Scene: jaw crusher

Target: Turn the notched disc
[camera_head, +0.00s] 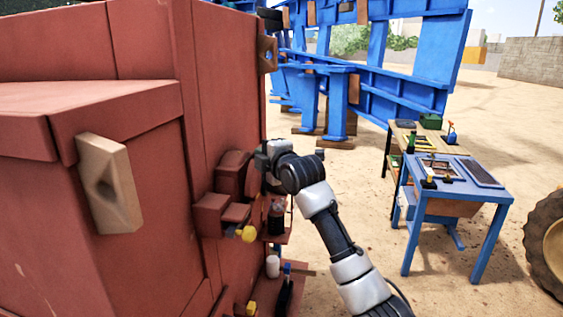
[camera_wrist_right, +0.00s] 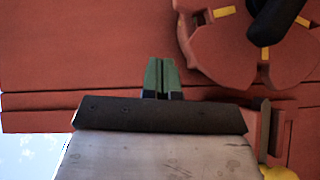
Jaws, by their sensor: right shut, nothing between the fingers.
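The notched disc (camera_wrist_right: 240,55) is red with yellow marks and shows at the top right of the right wrist view, cut off by the frame edge. A black part (camera_wrist_right: 278,22) lies across it. My right gripper (camera_wrist_right: 161,80) has its green-tipped fingers together and empty, to the left of the disc in that view, apart from it in the picture. In the head view my right gripper (camera_head: 266,158) is at the side of the red machine (camera_head: 228,80), beside a rounded red part (camera_head: 234,172); its fingers are mostly hidden there. My left gripper is not in view.
A yellow knob (camera_head: 247,233) sticks out below the gripper, above a small shelf with bottles (camera_head: 273,266). A blue workbench (camera_head: 455,190) with tools stands to the right, and a large tyre (camera_head: 545,245) at the right edge. Sandy ground between is open.

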